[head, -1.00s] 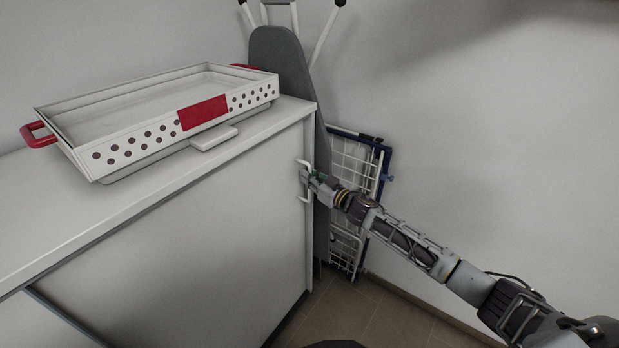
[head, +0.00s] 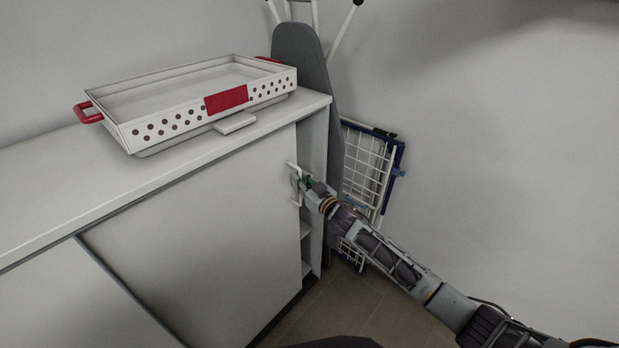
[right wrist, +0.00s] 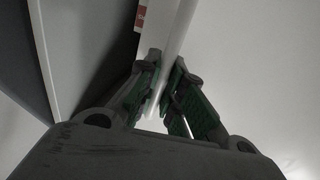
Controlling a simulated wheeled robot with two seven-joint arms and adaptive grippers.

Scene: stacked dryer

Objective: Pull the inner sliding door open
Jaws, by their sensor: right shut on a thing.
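The inner sliding door (head: 200,215) is a plain white panel on the front of a white cabinet. Its white bar handle (head: 295,171) stands upright near the door's right edge. My right gripper (head: 301,182) is shut on the handle. In the right wrist view, the green-padded fingers of the gripper (right wrist: 160,88) close around the white handle bar (right wrist: 178,35). A narrow gap at the cabinet's right end shows shelves (head: 307,228) inside, to the right of the door's edge. My left gripper is not in view.
A white tray (head: 145,131) with red handles sits on the cabinet top (head: 50,185). A grey ironing board (head: 301,60) and a white and blue drying rack (head: 366,165) lean at the right end. The tiled floor (head: 330,310) shows below my right arm.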

